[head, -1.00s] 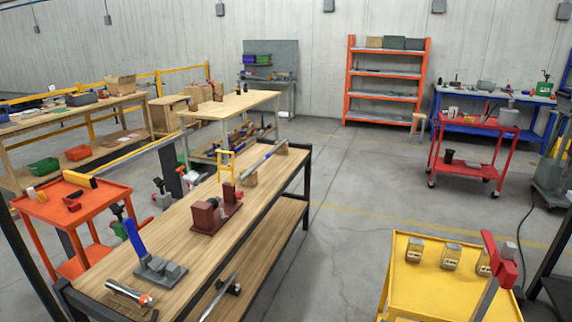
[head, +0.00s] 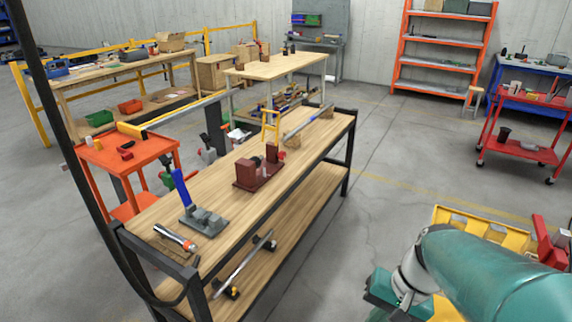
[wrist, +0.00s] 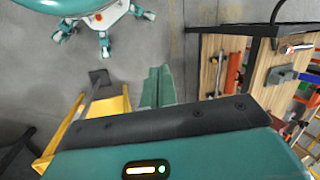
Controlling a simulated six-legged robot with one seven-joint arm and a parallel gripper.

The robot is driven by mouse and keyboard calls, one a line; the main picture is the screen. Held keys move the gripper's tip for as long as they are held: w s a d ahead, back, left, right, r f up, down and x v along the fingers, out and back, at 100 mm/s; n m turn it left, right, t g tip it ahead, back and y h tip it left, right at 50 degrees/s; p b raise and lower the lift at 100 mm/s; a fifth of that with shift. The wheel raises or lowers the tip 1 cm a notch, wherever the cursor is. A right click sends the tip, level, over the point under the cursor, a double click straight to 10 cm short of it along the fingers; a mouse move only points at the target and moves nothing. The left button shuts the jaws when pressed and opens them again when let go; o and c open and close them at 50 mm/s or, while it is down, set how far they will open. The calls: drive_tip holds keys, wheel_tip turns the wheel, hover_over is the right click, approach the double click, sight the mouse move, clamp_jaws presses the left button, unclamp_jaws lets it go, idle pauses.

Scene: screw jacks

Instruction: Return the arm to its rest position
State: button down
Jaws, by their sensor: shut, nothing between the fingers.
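My gripper (wrist: 157,86) shows in the wrist view as two green fingers lying side by side, shut with nothing between them. It points over bare floor, clear of the workbench. In the head view my teal arm (head: 490,275) crosses the lower right corner, in front of the yellow cart; my fingertips cannot be made out there. My own teal and white body (wrist: 100,14), with several legs, shows at the top left of the wrist view.
A wooden workbench (head: 225,215) carries a grey jack with a blue handle (head: 203,217), a dark red screw jack (head: 258,172) and a flashlight-like tool (head: 176,238). The yellow cart (head: 462,222) stands right. An orange cart (head: 128,150) stands left. Floor between bench and yellow cart is clear.

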wheel_tip(320, 180, up, 10)
drive_tip(key=s+a+n+t+h, duration=0.1)
drive_tip(key=s+n+t+h, duration=0.1)
drive_tip(key=n+t+h, duration=0.1)
drive_tip(key=n+t, duration=0.1)
drive_tip(key=t, duration=0.1)
drive_tip(key=shift+a+r+t+h, duration=0.2)
drive_tip(key=shift+t+h, duration=0.1)
drive_tip(key=shift+h, duration=0.1)
drive_tip(key=shift+d, duration=0.25)
